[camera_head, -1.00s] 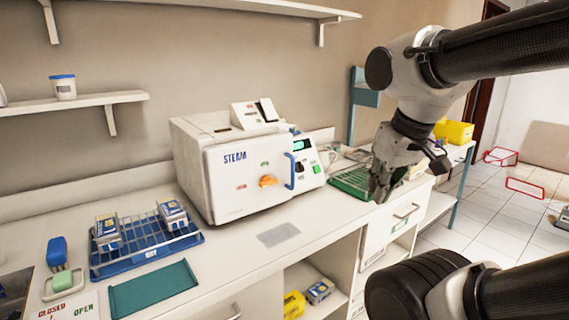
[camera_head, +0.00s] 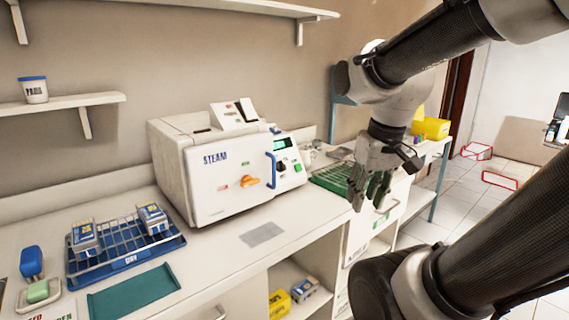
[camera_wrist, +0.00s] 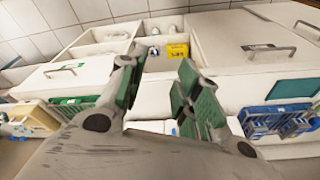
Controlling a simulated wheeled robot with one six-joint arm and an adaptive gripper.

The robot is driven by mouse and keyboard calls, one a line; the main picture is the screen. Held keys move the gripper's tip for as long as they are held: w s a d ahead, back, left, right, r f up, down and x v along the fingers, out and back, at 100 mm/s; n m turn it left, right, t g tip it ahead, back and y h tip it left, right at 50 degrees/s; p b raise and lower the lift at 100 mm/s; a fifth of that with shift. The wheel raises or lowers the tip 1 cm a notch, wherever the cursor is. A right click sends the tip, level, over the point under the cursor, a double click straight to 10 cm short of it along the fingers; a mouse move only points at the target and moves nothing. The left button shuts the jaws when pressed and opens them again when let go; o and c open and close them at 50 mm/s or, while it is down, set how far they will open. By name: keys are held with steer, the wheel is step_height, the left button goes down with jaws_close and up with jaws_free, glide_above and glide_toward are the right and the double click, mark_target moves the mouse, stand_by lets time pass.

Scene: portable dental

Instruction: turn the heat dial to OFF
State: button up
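The white steam sterilizer (camera_head: 205,188) stands on the counter in the head view. Its right-hand control panel (camera_head: 288,170) has a lit green display, a small black dial (camera_head: 297,168) and a green and a red button. An orange knob (camera_head: 250,182) sits on the door beside a blue handle (camera_head: 271,168). The labels are too small to tell which is the heat dial or where it points. My gripper (camera_head: 368,200) is open and empty, right of the sterilizer near the counter's front edge, touching nothing. The wrist view shows its parted fingers (camera_wrist: 158,68).
A blue wire rack (camera_head: 85,268) with boxed packs and a teal tray (camera_head: 130,290) lie on the counter left. A green rack (camera_head: 328,178) lies right of the sterilizer. A grey plate (camera_head: 262,235) lies in front. Open shelves are below.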

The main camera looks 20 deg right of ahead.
steer(key=w+a+f+m+g+y, duration=0.1)
steer(key=w+a+f+m+y, duration=0.15)
steer(key=f+m, duration=0.25)
steer(key=m+t+y, duration=0.1)
steer(key=m+t, duration=1.1)
steer(key=m, duration=1.4)
glide_toward(283, 161)
steer(key=x, duration=0.8)
steer(key=shift+w+f, duration=0.1)
steer(key=shift+w, duration=0.05)
jaws_close()
